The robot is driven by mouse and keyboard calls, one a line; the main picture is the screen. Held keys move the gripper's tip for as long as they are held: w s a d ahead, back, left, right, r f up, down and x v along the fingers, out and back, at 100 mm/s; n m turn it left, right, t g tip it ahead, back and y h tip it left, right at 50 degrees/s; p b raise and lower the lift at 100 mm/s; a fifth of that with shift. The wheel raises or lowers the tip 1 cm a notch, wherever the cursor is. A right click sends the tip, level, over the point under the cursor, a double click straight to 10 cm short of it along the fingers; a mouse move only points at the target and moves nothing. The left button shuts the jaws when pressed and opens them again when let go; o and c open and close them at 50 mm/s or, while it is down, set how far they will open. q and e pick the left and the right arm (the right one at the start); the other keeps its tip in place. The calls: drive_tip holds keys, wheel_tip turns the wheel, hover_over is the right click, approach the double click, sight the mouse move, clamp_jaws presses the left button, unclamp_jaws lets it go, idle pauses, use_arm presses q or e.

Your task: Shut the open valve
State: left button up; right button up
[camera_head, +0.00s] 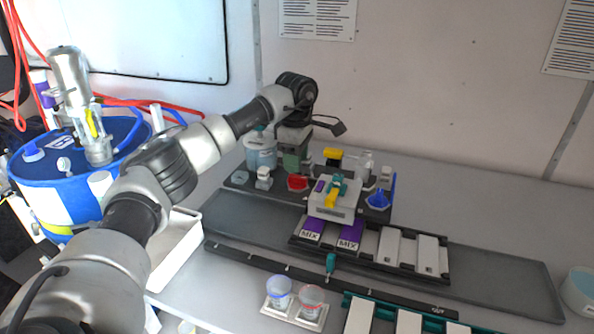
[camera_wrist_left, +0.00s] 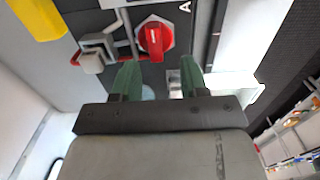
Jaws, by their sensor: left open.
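A red valve knob (camera_head: 298,183) sits on the dark panel just below my left gripper (camera_head: 293,160). In the left wrist view the red knob (camera_wrist_left: 154,38) sits on a light hexagonal base, just beyond the fingertips. My left gripper (camera_wrist_left: 159,75) has its green fingers apart, with nothing held between them. A blue valve (camera_head: 379,198) sits at the right end of the panel. A white block with a yellow handle (camera_head: 333,191) stands between the red and blue knobs. I cannot tell from the handles which valve is open. My right gripper is in no view.
Two purple MIX tiles (camera_head: 350,235) and white tiles (camera_head: 392,247) lie in a rack in front. Two clear cups (camera_head: 311,297) stand nearer. A clear container (camera_head: 260,152) stands left of the gripper. A blue drum (camera_head: 60,170) with a pump is at far left.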

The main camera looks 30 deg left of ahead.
sight(298, 176)
use_arm(q)
drive_tip(key=f, duration=0.3)
drive_tip(key=shift+w+f+p, duration=0.15)
drive_tip(key=shift+w+p, duration=0.15)
drive_tip(key=shift+w, duration=0.1)
drive_tip(key=shift+f, duration=0.7)
drive_tip(key=shift+s+f, duration=0.1)
drive_tip(key=shift+c, duration=0.2)
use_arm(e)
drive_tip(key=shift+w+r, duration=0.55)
use_arm(q)
clamp_jaws()
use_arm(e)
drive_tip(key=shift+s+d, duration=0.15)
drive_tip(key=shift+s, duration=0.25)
